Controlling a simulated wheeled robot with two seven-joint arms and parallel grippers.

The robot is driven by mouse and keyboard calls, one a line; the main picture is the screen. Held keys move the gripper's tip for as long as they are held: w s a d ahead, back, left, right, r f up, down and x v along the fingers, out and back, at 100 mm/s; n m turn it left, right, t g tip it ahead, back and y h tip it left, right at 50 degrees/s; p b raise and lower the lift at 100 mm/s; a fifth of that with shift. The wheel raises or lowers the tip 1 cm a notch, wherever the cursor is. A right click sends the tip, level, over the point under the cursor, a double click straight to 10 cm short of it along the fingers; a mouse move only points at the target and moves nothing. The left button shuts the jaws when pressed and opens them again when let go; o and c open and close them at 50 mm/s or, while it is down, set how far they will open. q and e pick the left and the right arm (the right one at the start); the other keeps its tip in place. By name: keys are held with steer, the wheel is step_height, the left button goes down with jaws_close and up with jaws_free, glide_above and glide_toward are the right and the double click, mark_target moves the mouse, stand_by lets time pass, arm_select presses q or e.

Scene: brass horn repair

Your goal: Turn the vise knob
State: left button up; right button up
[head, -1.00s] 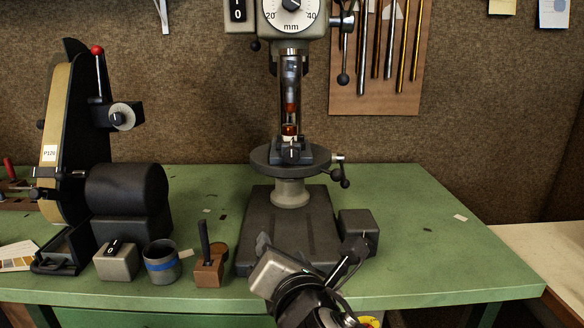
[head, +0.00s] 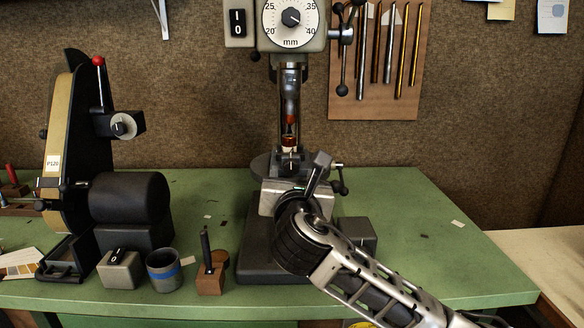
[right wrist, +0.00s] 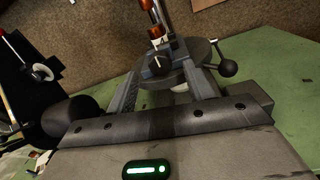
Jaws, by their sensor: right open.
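The small dark vise sits on the round drill-press table, below the spindle, and shows in the right wrist view (right wrist: 180,65). Its knob (right wrist: 157,62), dark with a pale mark, faces my right wrist camera. In the head view the vise (head: 291,161) is partly hidden behind my right gripper (head: 297,172). That gripper is open and empty, pointing at the vise. In the right wrist view its two fingers reach forward on either side below the knob; I cannot tell whether they touch anything. My left gripper is out of view.
The round press table (right wrist: 205,52) has a ball-ended lever (right wrist: 228,68) on its right. A belt sander (head: 120,200), a grey block (head: 119,268), a blue-banded cup (head: 163,270) and a brown holder (head: 211,275) stand left. The green bench (head: 430,240) is mostly clear on the right.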

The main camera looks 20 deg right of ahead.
mark_target(291, 169)
steer(key=shift+x, duration=1.6)
steer(key=c, duration=1)
